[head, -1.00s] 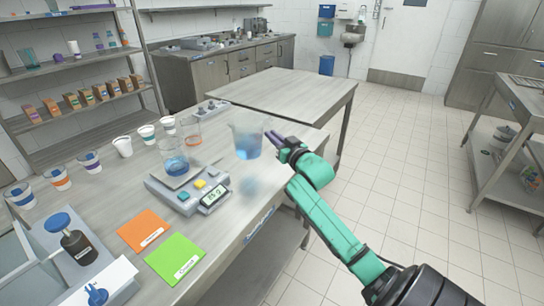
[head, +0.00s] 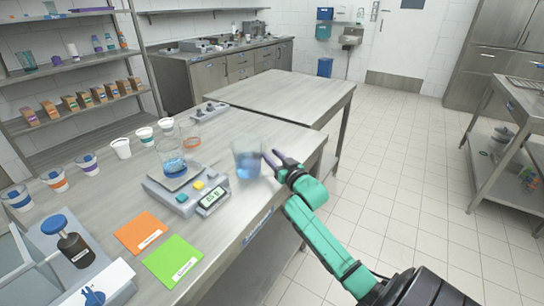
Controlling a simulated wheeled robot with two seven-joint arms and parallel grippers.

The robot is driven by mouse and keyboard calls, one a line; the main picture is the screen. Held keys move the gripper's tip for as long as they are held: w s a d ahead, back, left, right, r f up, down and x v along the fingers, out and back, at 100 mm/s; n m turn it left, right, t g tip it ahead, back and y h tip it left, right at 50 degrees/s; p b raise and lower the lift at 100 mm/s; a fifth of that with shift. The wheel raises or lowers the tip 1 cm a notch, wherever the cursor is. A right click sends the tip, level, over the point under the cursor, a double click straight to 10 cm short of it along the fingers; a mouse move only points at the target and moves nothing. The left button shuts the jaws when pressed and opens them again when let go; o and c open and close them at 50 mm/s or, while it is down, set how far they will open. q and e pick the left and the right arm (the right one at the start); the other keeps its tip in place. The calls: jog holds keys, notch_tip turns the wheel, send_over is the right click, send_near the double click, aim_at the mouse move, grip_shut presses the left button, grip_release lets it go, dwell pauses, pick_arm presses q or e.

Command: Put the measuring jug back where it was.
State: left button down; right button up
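The measuring jug (head: 246,161) is clear with blue liquid in its lower part. It is upright at the right edge of the near bench, low at the bench top; I cannot tell whether its base fully rests there. A clear cup with blue liquid (head: 174,163) stands on the scale (head: 184,198), left of the jug. My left gripper is not in view.
An orange card (head: 141,232) and a green card (head: 173,261) lie at the front of the bench. Several cups stand along its left side, with a dark pump bottle (head: 76,246) at front left. A small grey device (head: 210,111) sits behind. The back table (head: 282,92) is clear.

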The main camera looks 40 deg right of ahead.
jog(key=shift+r, duration=0.1)
jog(key=s+a, duration=0.2)
jog(key=s, duration=1)
